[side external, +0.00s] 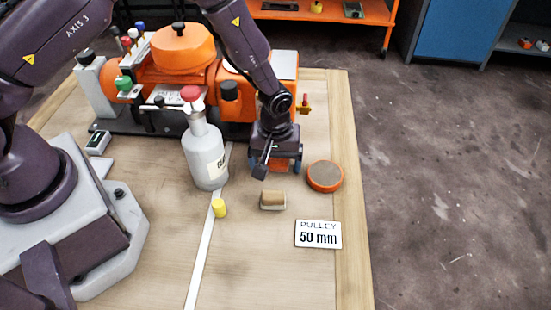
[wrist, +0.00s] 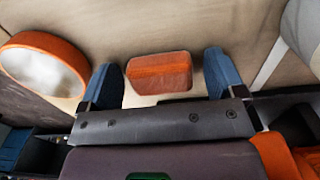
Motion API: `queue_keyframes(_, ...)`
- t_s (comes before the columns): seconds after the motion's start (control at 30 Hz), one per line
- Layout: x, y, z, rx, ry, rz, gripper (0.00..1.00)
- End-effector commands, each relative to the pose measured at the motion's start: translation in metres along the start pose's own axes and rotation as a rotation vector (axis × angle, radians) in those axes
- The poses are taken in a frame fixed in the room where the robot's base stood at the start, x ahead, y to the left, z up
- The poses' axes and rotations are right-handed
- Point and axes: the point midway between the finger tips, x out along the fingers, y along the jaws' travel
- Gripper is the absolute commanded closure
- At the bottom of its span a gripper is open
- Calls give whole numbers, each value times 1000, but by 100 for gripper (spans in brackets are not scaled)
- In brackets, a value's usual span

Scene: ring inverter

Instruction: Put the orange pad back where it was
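The orange pad is a small rounded block (wrist: 160,72) in the wrist view, lying between my blue fingertips. In the side view a bit of its orange (side external: 282,166) shows under my gripper (side external: 280,166), partly hidden by the fingers. My gripper (wrist: 164,80) points down near the table, with its fingers apart on both sides of the pad. A gap shows at the right finger and a very narrow one at the left, so it looks open. I cannot tell whether the left finger touches the pad.
An orange-rimmed round disc (side external: 325,176) lies right of my gripper; it also shows in the wrist view (wrist: 45,66). A brown block (side external: 272,200), yellow cylinder (side external: 219,208), grey bottle (side external: 205,155) and "PULLEY 50 mm" card (side external: 318,234) stand nearby. An orange machine (side external: 180,50) is behind.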

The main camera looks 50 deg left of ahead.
Motion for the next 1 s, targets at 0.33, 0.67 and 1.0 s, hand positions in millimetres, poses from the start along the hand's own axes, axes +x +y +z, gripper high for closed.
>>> queue_keyframes(0.33,-13,1,0,0,1,2,12)
queue_keyframes(0.67,-81,1,0,0,2,5,12)
queue_keyframes(1.0,-122,0,0,0,0,1,12)
